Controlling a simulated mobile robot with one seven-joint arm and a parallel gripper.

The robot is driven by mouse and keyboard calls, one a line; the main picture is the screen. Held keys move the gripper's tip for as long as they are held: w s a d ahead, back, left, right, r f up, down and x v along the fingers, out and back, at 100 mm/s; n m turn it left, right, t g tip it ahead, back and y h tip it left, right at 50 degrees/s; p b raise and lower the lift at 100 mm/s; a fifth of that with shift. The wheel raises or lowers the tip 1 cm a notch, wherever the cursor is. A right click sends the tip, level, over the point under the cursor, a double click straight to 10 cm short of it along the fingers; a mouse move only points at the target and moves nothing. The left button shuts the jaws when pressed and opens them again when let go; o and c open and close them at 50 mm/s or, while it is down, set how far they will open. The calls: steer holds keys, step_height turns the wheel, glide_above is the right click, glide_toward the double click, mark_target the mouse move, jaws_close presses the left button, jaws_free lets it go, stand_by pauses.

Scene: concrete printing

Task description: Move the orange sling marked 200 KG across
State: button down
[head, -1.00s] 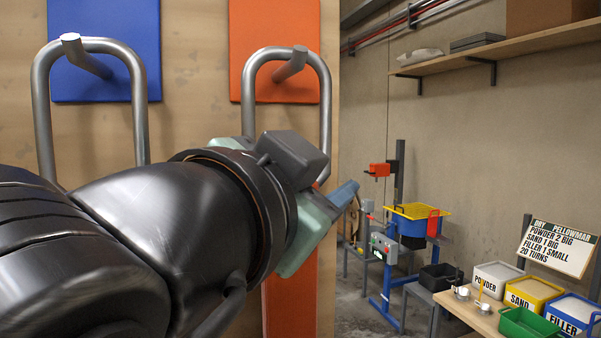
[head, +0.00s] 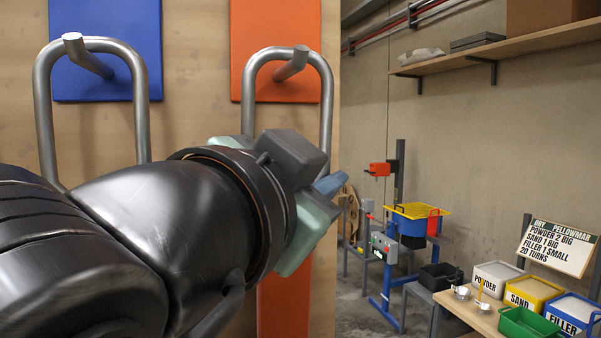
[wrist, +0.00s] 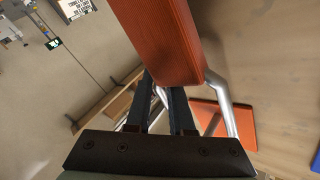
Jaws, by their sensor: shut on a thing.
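The orange sling (head: 284,300) hangs on the wooden board below its tall metal loop (head: 326,110). The loop goes around a peg in front of an orange panel (head: 245,80). My gripper (wrist: 162,100) is at the sling's upper end; in the wrist view its dark fingers are shut around a limb of the metal loop, close to the orange body (wrist: 165,40). My arm hides the middle of the sling and the fingertips in the head view. No 200 KG marking can be read.
A second metal loop (head: 42,110) hangs on a peg by a blue panel (head: 105,75) at left. Right of the board stand a blue-framed machine (head: 405,225), a bench with labelled bins (head: 495,272) and a sign (head: 557,248). A shelf (head: 500,62) runs along the wall.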

steer(key=shift+d+r, duration=0.1)
steer(key=shift+r, duration=0.05)
stand_by(0.8)
steer(key=shift+r+p, duration=0.9)
steer(key=shift+r, duration=0.1)
